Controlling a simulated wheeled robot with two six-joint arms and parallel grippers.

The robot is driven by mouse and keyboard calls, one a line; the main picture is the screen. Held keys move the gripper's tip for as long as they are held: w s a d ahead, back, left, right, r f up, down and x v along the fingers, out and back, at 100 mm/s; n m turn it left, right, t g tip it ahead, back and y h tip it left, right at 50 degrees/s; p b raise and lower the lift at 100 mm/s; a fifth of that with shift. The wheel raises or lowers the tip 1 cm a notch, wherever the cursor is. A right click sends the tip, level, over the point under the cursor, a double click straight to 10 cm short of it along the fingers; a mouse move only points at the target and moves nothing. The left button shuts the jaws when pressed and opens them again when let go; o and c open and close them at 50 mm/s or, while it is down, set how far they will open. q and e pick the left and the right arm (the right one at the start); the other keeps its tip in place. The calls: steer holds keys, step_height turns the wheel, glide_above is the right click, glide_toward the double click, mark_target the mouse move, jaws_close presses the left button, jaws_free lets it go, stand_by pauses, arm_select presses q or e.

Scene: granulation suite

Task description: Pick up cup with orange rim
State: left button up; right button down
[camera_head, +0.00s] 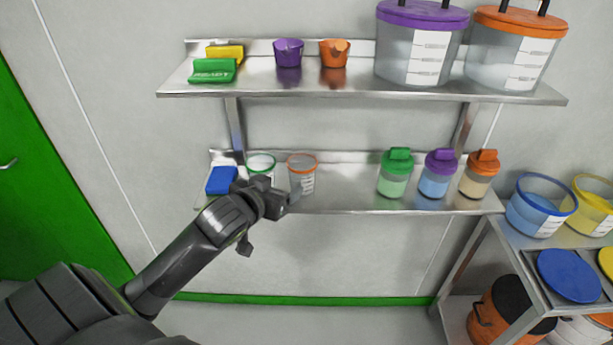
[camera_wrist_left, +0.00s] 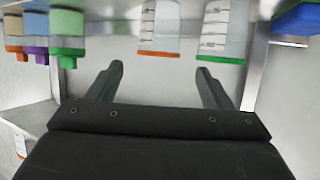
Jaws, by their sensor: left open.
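The cup with the orange rim (camera_head: 302,175) stands on the lower wall shelf (camera_head: 345,200), clear with a marked scale. A similar cup with a green rim (camera_head: 261,166) stands to its left, partly hidden behind my left gripper (camera_head: 274,203). My left gripper is open and empty, just in front of the shelf edge near both cups. The left wrist view appears upside down. There the orange-rimmed cup (camera_wrist_left: 158,28) lies beyond the gap between the open fingers (camera_wrist_left: 160,70), apart from them. The green-rimmed cup (camera_wrist_left: 222,32) is near the right finger. My right gripper is not in view.
A blue item (camera_head: 221,180) lies at the shelf's left end. Green, purple and orange-lidded jars (camera_head: 436,175) stand farther right, with bare shelf between. The upper shelf (camera_head: 330,90) holds scoops and large lidded containers. A cart with tubs (camera_head: 538,210) stands at right.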

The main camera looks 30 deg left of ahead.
mark_target(296, 175)
arm_select(q)
steer(key=x, duration=0.9)
steer(key=shift+w+f+p, duration=0.1)
steer(key=shift+w+p, duration=0.05)
steer(key=shift+p, duration=0.15)
steer(key=shift+f+p+x, duration=0.25)
steer(key=shift+p+x, duration=0.25)
steer(key=shift+x, duration=2.1)
steer(key=c, duration=0.7)
